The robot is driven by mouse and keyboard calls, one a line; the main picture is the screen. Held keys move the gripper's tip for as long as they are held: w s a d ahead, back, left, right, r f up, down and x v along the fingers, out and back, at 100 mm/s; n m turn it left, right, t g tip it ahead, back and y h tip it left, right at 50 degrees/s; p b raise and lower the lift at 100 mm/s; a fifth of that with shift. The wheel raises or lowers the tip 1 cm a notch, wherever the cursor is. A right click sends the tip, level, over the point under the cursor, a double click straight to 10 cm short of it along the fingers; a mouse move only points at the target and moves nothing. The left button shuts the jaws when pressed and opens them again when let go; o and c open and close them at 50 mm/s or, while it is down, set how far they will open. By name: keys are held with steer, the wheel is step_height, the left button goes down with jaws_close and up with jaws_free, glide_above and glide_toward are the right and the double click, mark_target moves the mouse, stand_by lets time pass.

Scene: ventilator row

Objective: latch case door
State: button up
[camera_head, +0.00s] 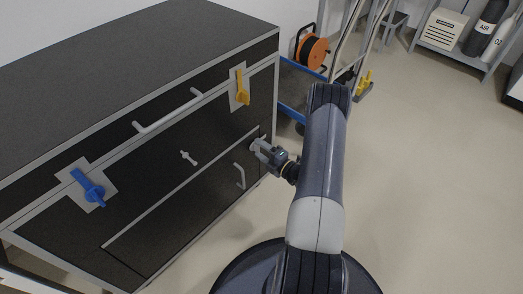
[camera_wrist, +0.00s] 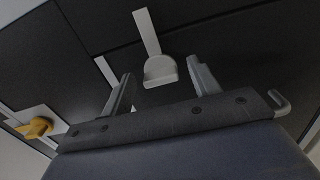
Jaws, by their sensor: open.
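The black case (camera_head: 215,125) has grey edges and a lower door panel (camera_head: 170,225) with a light trim line along its top. A pale latch (camera_head: 254,143) sits near that panel's upper right corner, partly hidden by my gripper. In the wrist view the latch (camera_wrist: 160,71) shows as a pale strip ending in a rounded, cup-like tab. My gripper (camera_head: 266,152) is at the latch. In the wrist view its two fingers (camera_wrist: 161,84) are open, one on each side of the tab, with gaps visible. Contact with the tab cannot be made out.
A white bar handle (camera_head: 169,112), a blue lever (camera_head: 90,189) and a yellow lever (camera_head: 241,88) are on the upper front. A small pale knob (camera_head: 188,157) and a handle (camera_head: 240,176) are lower.

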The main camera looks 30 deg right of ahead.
steer(key=p+v, duration=0.2)
steer(key=v, duration=0.8)
steer(key=shift+s, duration=0.3)
steer(key=shift+d, duration=0.1)
steer(key=b+x, duration=0.2)
steer(key=x, duration=0.9)
steer(key=shift+s, duration=0.1)
